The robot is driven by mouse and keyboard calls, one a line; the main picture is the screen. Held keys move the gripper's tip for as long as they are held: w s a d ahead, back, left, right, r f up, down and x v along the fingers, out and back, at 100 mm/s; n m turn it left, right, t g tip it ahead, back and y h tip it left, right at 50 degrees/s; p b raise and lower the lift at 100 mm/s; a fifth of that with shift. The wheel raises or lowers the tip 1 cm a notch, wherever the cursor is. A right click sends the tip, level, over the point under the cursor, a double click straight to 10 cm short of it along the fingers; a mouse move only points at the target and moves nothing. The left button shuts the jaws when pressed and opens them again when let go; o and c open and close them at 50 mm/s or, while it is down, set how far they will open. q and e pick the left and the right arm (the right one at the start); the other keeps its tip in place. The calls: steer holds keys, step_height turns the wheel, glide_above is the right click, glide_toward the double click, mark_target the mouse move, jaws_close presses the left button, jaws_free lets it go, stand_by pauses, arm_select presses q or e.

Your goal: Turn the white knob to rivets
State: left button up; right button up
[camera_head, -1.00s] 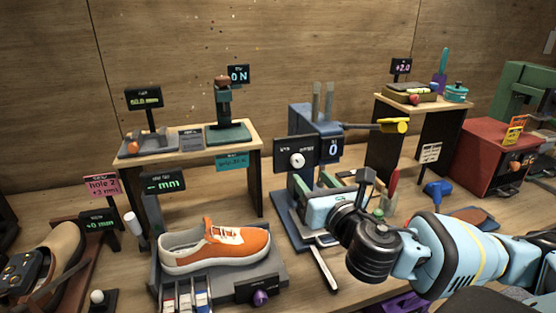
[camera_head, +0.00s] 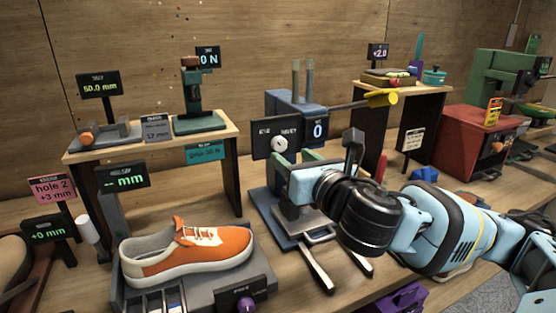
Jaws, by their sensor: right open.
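The white knob (camera_head: 279,144) sits on the front of a black panel (camera_head: 262,133) on the blue press (camera_head: 292,104). The panel carries small white labels on both sides of the knob. They are too small to read surely, and I cannot tell which one the knob points to. My right gripper (camera_head: 318,165) is open, just below and to the right of the knob in the picture. The knob is in plain view, and no finger visibly grips it. My left gripper is not in view.
A display reading 0 (camera_head: 318,129) stands right of the panel, with a yellow-tipped lever (camera_head: 382,99) above it. An orange sneaker (camera_head: 190,250) rests on a grey stand at the lower left. A wooden shelf (camera_head: 150,146) with gauges stands behind it.

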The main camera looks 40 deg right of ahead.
mark_target(281, 145)
steer(key=shift+r+b, duration=0.1)
steer(key=shift+b, duration=0.75)
steer(key=shift+w+d+r+b, duration=0.1)
steer(key=shift+w+d+b, duration=0.15)
steer(key=shift+w, duration=1.05)
steer(key=shift+w+d+r+b, duration=0.1)
steer(key=shift+w+d, duration=0.15)
steer(key=shift+w, duration=1)
steer(key=shift+c, duration=0.2)
steer(key=c, duration=0.9)
